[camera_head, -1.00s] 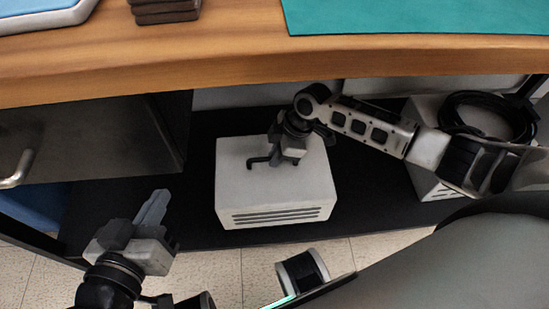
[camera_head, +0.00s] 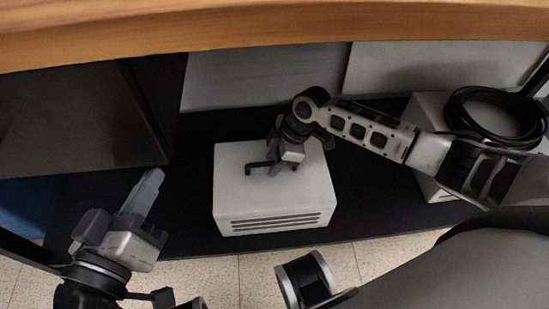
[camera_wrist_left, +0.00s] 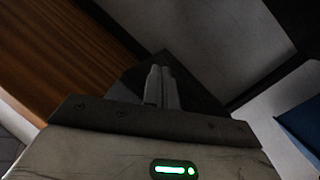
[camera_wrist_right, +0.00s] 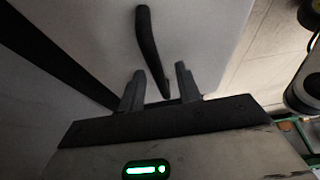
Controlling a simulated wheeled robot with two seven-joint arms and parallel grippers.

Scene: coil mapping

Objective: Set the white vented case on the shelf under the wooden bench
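The white vented case (camera_head: 235,193) sits upright on the black shelf (camera_head: 190,222) under the wooden bench (camera_head: 270,27). Its slotted side faces me, and a black handle (camera_head: 257,165) stands on its top. My right gripper (camera_head: 281,164) is low over the case top at the handle. In the right wrist view its fingers (camera_wrist_right: 160,80) are spread apart, with part of the handle (camera_wrist_right: 148,45) showing in the gap; the fingers do not appear closed on it. My left gripper (camera_head: 146,190) is empty, left of the case; in the left wrist view its fingers (camera_wrist_left: 162,86) are together.
A second white case (camera_head: 426,186) with a coiled black cable (camera_head: 492,118) on top stands to the right, behind my right arm. A dark cabinet (camera_head: 80,115) hangs at the left, close to my left gripper. Bare shelf shows on both sides of the vented case.

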